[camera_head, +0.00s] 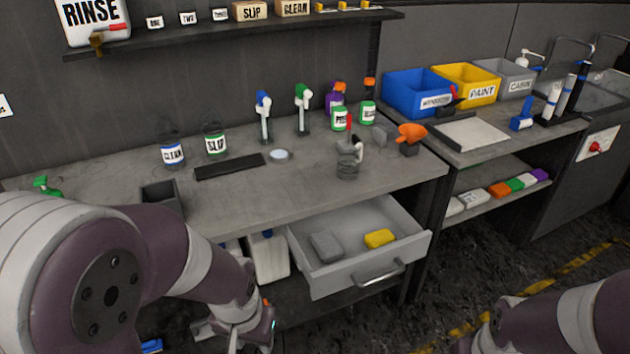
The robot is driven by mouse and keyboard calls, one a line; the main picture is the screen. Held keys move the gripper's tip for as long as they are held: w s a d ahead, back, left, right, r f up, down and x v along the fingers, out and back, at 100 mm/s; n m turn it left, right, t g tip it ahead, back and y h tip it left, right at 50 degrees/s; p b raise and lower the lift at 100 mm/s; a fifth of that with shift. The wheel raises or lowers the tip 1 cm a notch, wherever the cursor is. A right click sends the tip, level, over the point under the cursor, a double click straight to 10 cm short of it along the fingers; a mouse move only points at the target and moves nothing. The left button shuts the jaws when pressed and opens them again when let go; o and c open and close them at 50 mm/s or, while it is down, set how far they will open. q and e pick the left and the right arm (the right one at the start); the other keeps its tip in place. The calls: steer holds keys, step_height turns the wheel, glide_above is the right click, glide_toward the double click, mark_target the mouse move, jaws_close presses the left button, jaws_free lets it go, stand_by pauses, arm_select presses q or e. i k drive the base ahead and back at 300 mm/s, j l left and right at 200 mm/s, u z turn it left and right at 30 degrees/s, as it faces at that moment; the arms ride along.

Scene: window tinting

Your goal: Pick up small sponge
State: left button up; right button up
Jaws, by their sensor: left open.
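A small yellow sponge (379,238) lies in the open drawer (408,220), towards its right side. A grey sponge-like block (326,246) lies in the same drawer to the left of it, a little apart. My left gripper (262,335) is at the bottom of the picture, left of and below the drawer, and is open with nothing seen in it. Its fingertips are partly hidden by its own body and the picture edge. My right arm shows at the lower right, but its gripper is not in view.
The drawer hangs out below the grey workbench (260,200), with a metal handle (379,275) at its front. A white canister (268,258) stands left of the drawer. Bottles and jars stand on the bench. Coloured blocks (500,189) lie on a shelf at right.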

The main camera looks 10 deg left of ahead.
mark_target(375, 239)
steer(key=i+j+u, duration=0.2)
steer(key=i, duration=0.35)
steer(key=i+j+u, duration=0.25)
steer(key=i, duration=0.3)
